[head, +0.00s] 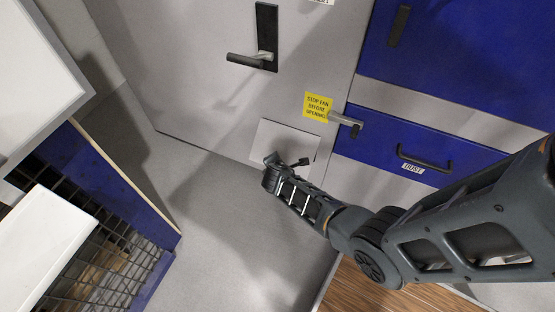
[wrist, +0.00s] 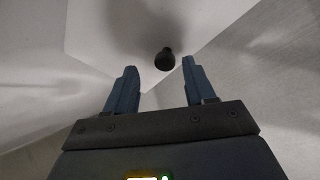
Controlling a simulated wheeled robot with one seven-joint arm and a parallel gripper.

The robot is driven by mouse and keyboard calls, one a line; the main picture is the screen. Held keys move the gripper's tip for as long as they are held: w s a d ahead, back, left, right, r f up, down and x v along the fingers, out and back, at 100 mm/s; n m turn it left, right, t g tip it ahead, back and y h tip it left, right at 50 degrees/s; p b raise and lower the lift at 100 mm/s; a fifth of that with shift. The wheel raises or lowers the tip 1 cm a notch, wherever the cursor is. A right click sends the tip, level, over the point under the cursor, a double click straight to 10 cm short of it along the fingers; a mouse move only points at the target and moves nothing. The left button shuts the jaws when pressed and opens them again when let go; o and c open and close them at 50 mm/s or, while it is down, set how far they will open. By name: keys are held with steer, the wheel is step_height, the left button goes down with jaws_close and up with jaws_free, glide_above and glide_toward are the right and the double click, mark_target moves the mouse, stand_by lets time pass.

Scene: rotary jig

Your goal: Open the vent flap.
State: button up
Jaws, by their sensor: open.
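The vent flap (head: 284,136) is a pale rectangular panel low on the grey door. It looks shut or nearly so; my gripper hides part of its lower edge. In the wrist view its pale face (wrist: 100,35) fills the upper middle. A dark round knob (wrist: 165,59) stands out from it and shows between my fingertips, slightly nearer the right finger. My gripper (head: 287,163) is in front of the flap's lower part, its two fingers apart and empty. In the wrist view the open fingers (wrist: 159,72) lie on either side of the knob; I cannot tell their depth relative to it.
The grey door (head: 190,90) has a dark lever handle (head: 250,59). A yellow sign (head: 318,106) reads "STOP FAN BEFORE OPENING". A grey latch (head: 346,121) sits beside a blue drawer (head: 375,150) labelled DUST. A blue-framed mesh cage (head: 120,190) stands left; grey floor lies between.

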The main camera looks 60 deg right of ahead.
steer(key=p+v, duration=0.1)
steer(key=v, duration=0.3)
steer(key=shift+s+a+r, duration=0.1)
steer(key=shift+a+r, duration=0.05)
steer(key=shift+r, duration=0.15)
steer(key=s+a+r+m+t+y+p, duration=0.1)
steer(key=s+a+r+m+t+y, duration=0.15)
steer(key=s+a+r, duration=0.5)
steer(key=s+a+r+m+t+y+p, duration=0.1)
steer(key=s+a+r+m+t+y, duration=0.3)
steer(key=s+a, duration=0.6)
steer(key=s+a+r+m+t, duration=0.1)
steer(key=s+r+m, duration=0.1)
steer(key=r, duration=0.8)
steer(key=s+a+r+m+t, duration=0.1)
steer(key=s+r, duration=0.3)
steer(key=r, duration=0.6)
steer(key=s+a+r+m+t+y+p, duration=0.1)
steer(key=s+a+r+m, duration=0.1)
steer(key=r, duration=0.8)
steer(key=shift+s+a+r+m+t, duration=0.35)
steer(key=shift+s+a, duration=0.35)
steer(key=shift+s, duration=0.25)
